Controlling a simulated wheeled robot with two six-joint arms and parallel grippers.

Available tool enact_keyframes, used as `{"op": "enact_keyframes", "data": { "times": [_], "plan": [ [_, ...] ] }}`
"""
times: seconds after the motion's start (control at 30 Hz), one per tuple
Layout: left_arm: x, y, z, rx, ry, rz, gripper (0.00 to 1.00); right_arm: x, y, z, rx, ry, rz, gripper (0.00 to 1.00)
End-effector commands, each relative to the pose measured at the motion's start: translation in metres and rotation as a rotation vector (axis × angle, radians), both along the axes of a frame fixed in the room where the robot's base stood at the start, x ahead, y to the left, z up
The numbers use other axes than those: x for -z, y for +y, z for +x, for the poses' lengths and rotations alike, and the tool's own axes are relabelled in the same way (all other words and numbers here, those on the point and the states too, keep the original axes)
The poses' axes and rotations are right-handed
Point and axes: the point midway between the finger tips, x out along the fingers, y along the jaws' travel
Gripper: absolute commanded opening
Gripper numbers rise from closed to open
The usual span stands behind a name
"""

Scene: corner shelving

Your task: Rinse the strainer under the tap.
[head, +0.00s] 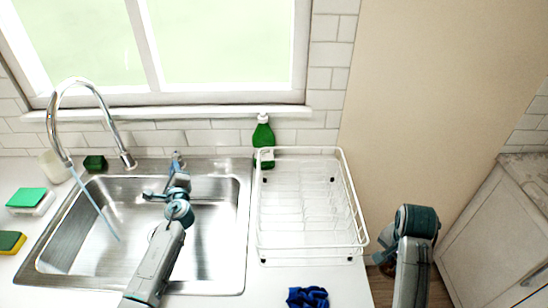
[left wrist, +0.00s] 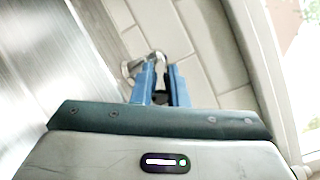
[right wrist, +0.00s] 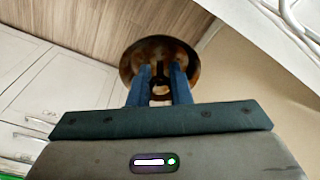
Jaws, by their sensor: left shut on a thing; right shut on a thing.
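The steel sink (head: 215,272) holds a curved chrome tap (head: 88,82) at its back left. A bluish stream of water (head: 95,208) runs from its spout into the basin. My left gripper (head: 178,170) is at the sink's back edge, shut on a small chrome lever (head: 177,157), which also shows between the fingers in the left wrist view (left wrist: 140,62). My right gripper (right wrist: 160,75) is shut on the handle of the round, brownish strainer (right wrist: 132,62), right of the dish rack and away from the water. In the head view the strainer is mostly hidden.
An empty white dish rack (head: 308,250) stands right of the sink, with a green bottle (head: 263,134) behind it. Sponges (head: 28,201) lie left of the sink. A blue cloth (head: 307,297) lies at the front. A cabinet (head: 500,225) stands at the far right.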

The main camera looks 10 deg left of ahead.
Motion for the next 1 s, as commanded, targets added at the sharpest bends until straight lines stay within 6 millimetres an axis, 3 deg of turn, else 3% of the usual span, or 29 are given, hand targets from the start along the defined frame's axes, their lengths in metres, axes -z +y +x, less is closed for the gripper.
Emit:
{"op": "enact_keyframes", "data": {
  "times": [0.23, 0.27, 0.37, 0.73, 1.0],
  "plan": [
    [0.002, 0.0, -0.001, -0.002, 0.004, -0.002, 0.0, 0.0, 0.0, 0.0, 0.0, 0.0, 0.0, 0.0],
    [0.002, 0.0, -0.001, -0.002, 0.004, -0.002, 0.17, 0.0, 0.0, 0.0, 0.0, 0.0, 0.0, 0.0],
    [0.002, 0.0, -0.001, -0.001, 0.003, -0.002, 0.35, 0.0, 0.0, 0.0, 0.0, 0.0, 0.0, 0.0],
    [0.001, -0.003, -0.006, -0.001, 0.002, -0.002, 0.35, -0.002, 0.0, 0.0, 0.0, 0.0, 0.0, 0.0],
    [0.0, -0.029, -0.049, 0.0, 0.003, -0.004, 0.35, -0.011, 0.0, 0.0, 0.0, 0.0, 0.0, 0.0]
  ]
}}
